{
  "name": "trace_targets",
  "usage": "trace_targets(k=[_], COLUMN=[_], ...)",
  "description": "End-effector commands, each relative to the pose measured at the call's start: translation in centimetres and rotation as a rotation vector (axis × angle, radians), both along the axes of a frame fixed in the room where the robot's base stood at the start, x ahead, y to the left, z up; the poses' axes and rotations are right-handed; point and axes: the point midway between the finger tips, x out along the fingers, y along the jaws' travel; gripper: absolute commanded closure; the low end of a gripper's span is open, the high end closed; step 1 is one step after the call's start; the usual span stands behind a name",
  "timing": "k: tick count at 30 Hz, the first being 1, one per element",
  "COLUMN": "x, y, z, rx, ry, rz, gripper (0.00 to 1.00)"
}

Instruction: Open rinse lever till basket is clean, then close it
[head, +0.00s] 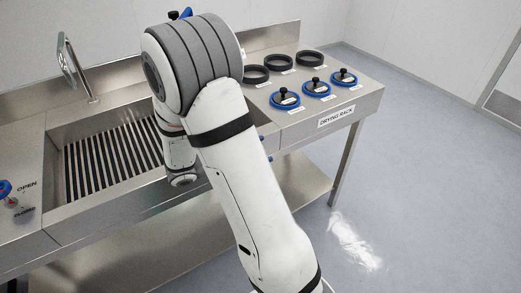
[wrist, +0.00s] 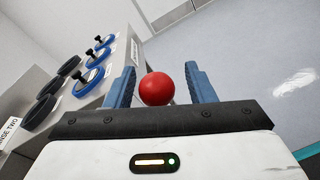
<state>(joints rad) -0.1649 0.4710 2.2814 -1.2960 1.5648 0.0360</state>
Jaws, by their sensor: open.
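In the wrist view a red ball knob (wrist: 157,89) sits between the two blue fingers of my gripper (wrist: 160,86). The fingers are apart, with a gap on each side of the knob; whether either touches it I cannot tell. What the knob is mounted on is hidden behind my gripper. In the head view my gripper is mostly hidden behind my own arm. A blue and red handle (head: 6,188) is at the left edge, beside an "OPEN" label. No basket can be made out.
A steel sink (head: 52,190) with a striped grate and a tap (head: 68,62) is left of my arm. The drying rack (head: 350,100) at the right holds black rings (head: 281,62) and blue-rimmed lids (head: 316,89). The floor at the right is clear.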

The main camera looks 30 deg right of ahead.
Motion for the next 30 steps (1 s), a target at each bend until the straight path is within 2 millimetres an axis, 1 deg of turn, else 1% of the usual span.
trace_targets(k=[1, 6, 9, 12, 17, 30], x=[0.2, 0.4, 0.5, 0.5, 0.5, 0.6], y=[0.9, 3.9, 5.3, 6.2, 6.7, 6.7], z=[0.0, 0.3, 0.5, 0.6, 0.7, 0.7], rx=[0.000, 0.000, 0.000, -0.001, 0.000, 0.000], ry=[-0.002, -0.001, -0.001, 0.001, 0.002, 0.002], rz=[0.005, 0.005, 0.004, 0.002, 0.001, 0.001], gripper=[0.51, 0.51, 0.51, 0.51, 0.51, 0.51])
